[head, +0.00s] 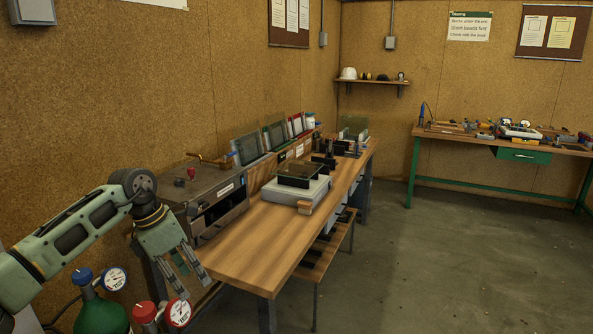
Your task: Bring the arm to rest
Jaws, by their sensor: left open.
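My left arm (75,235) comes in from the left side of the head view. Its gripper (193,287) hangs fingers down, in front of the near left end of the wooden workbench (255,235). The fingers are apart and I see nothing held between them. A grey device with a dark glass plate (302,172) on top stands on the bench, well away from the gripper. My right gripper is not in view.
A metal box (205,200) with a red knob stands at the bench's left end. Gas cylinders with gauges, one green (100,315), stand below the arm. Framed panels (275,135) lean along the wall. The concrete floor (450,265) at right is clear.

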